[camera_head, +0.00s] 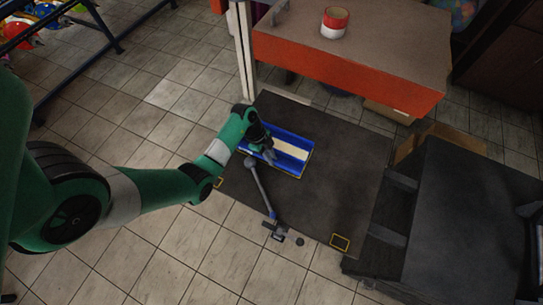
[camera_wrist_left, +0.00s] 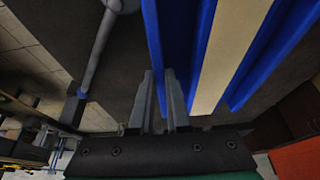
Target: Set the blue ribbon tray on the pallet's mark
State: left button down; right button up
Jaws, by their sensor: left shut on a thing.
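The blue ribbon tray (camera_head: 305,150) is long, with blue walls and a cream strip along its middle. It lies at or just above the dark pallet (camera_head: 345,185); I cannot tell if it touches. A thin yellow line (camera_head: 297,177) shows along its near edge, perhaps part of a mark mostly hidden under it. My left gripper (camera_head: 269,153) is shut on the tray's near left side wall. In the left wrist view, the fingers (camera_wrist_left: 168,100) pinch the blue wall of the tray (camera_wrist_left: 204,50). My right gripper is not seen.
Small yellow squares (camera_head: 340,243) mark the pallet's edge. An orange-fronted table (camera_head: 345,70) with a red and white roll (camera_head: 334,22) stands behind. A dark platform (camera_head: 460,210) stands right.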

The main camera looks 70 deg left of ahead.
pick_arm(q)
jog(key=f, duration=0.1)
jog(key=f+b, duration=0.2)
jog(key=shift+w+a+f, duration=0.15)
jog(key=shift+a+f, duration=0.1)
jog(key=shift+f, duration=0.1)
jog(key=c, duration=0.9)
grip_release()
jog(key=shift+f, duration=0.1)
